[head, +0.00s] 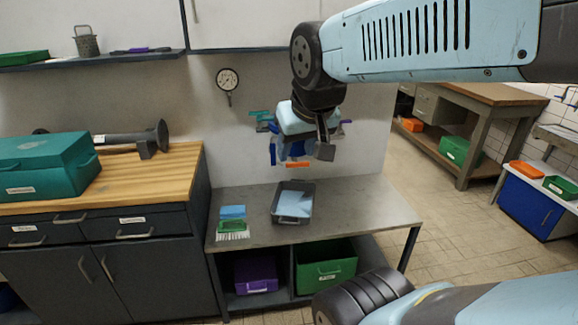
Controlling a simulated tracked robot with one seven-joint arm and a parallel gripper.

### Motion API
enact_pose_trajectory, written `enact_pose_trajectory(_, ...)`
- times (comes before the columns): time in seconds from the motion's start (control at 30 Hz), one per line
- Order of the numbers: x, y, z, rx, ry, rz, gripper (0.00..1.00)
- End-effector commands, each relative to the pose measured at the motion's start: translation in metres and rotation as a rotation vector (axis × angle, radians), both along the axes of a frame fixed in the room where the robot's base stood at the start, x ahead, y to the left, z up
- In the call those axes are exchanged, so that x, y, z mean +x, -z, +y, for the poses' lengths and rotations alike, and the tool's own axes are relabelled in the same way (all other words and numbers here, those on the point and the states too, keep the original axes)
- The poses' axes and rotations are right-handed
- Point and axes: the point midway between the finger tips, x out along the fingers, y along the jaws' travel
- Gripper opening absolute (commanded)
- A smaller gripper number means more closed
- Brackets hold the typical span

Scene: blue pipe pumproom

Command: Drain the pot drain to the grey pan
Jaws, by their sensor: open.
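A grey pan (276,215) sits on the grey metal bench below the wall pipework. Something flat and light blue lies in it; I cannot tell if it is a cloth or liquid. Blue pipework (273,152) with teal parts (262,117) is on the wall above the pan. An orange piece (298,164) shows at its lower end, perhaps a handle. My gripper (302,149) is open in front of this pipework, above the pan. It hides most of the pipework, including any pot and drain. I cannot tell whether its fingers touch anything.
A blue pad (232,212) and a green brush (229,228) lie left of the pan. The bench (350,205) is clear to its right. A purple bin (256,274) and a green bin (326,268) stand underneath. A gauge (228,80) hangs on the wall.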

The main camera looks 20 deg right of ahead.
Motion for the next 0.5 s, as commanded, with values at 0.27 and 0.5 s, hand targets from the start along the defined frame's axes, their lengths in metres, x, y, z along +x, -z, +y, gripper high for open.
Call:
enact_pose_trajectory(0.27, 0.089, 0.022, -0.042, -0.032, 0.17, -0.097, 0.49)
enact_pose_trajectory(0.5, 0.16, 0.052, -0.081, -0.012, 0.27, -0.196, 0.49)
